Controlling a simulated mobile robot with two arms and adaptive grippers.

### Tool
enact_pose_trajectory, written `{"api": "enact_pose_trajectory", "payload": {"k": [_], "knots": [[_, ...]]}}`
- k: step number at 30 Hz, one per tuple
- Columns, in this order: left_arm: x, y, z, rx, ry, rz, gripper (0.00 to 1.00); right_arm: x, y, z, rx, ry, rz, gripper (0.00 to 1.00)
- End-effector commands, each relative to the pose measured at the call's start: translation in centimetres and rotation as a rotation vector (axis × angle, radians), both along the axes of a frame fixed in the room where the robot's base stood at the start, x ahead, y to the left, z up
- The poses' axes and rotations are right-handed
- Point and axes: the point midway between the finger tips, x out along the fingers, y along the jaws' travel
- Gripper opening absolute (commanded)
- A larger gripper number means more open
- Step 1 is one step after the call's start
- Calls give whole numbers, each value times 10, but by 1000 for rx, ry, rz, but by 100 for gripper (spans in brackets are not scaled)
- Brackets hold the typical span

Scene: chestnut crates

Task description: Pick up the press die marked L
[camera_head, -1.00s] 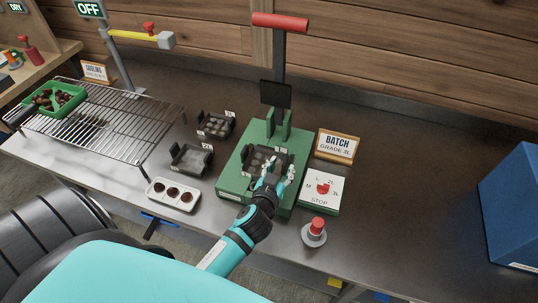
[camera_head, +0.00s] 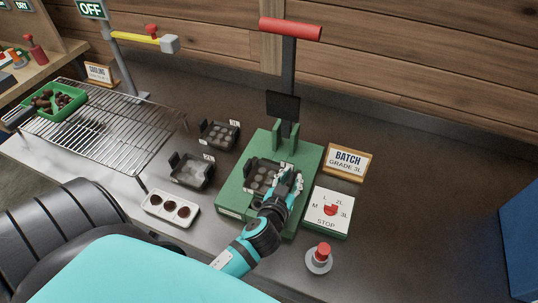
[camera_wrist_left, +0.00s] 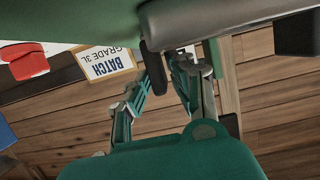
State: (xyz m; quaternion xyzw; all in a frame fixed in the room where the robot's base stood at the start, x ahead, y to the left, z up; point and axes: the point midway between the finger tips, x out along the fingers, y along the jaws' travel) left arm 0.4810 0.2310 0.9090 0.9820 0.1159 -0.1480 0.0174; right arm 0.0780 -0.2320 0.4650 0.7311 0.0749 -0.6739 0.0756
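A dark press die with round cavities (camera_head: 262,176) sits on the bed of the green press (camera_head: 232,196). The small tag at its edge is too small to read, so I cannot confirm the L. My left gripper (camera_head: 287,181) is at this die's right side, low over the press bed. In the left wrist view my left gripper (camera_wrist_left: 163,72) has its fingers apart, on either side of a dark upright tab (camera_wrist_left: 153,78); a gap shows beside the tab. Two more dark dies lie left of the press: one at the back (camera_head: 219,134) and one tagged 2L (camera_head: 191,172). My right gripper is out of view.
A white tray with three brown pieces (camera_head: 171,208) lies in front of the dies. A dial box (camera_head: 328,212), a BATCH GRADE 3L sign (camera_head: 347,161) and a red button (camera_head: 320,257) stand right of the press. A wire rack (camera_head: 105,140) is at left. The right counter is clear.

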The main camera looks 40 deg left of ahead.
Motion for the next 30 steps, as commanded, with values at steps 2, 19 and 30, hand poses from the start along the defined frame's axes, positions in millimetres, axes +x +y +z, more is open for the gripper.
{"api": "enact_pose_trajectory", "payload": {"k": [2,19,30], "knots": [[0,0,0,0,0,0,8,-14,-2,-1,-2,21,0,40],[1,0,1,2,-3,0,0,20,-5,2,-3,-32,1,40],[1,0,32,0,-8,1,0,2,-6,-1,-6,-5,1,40]]}}
